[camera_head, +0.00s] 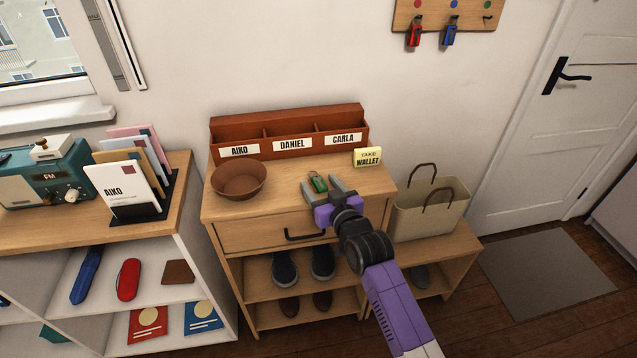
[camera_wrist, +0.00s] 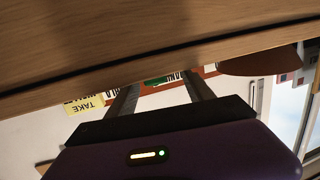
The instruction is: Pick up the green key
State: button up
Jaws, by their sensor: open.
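The green key (camera_head: 319,183) lies on top of the wooden cabinet (camera_head: 290,188), in front of the letter organizer. My gripper (camera_head: 320,187) is open at the cabinet's front edge. In the head view its two fingertips are on either side of the key's near part. In the wrist view, which is upside down, a green piece of the key (camera_wrist: 157,80) shows between the fingers (camera_wrist: 163,90), partly cut off by the cabinet edge. I cannot tell whether a finger touches the key.
A brown bowl (camera_head: 239,179) stands to the left, a yellow "TAKE WALLET" note (camera_head: 367,157) to the right. The organizer (camera_head: 290,128) stands behind. A bag (camera_head: 428,210) sits right of the cabinet. Red (camera_head: 414,36) and blue (camera_head: 449,36) keys hang on the wall rack.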

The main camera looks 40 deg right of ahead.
jog(key=shift+w+d, duration=0.2)
jog(key=shift+w, duration=0.35)
grip_shut()
jog(key=shift+r, duration=0.1)
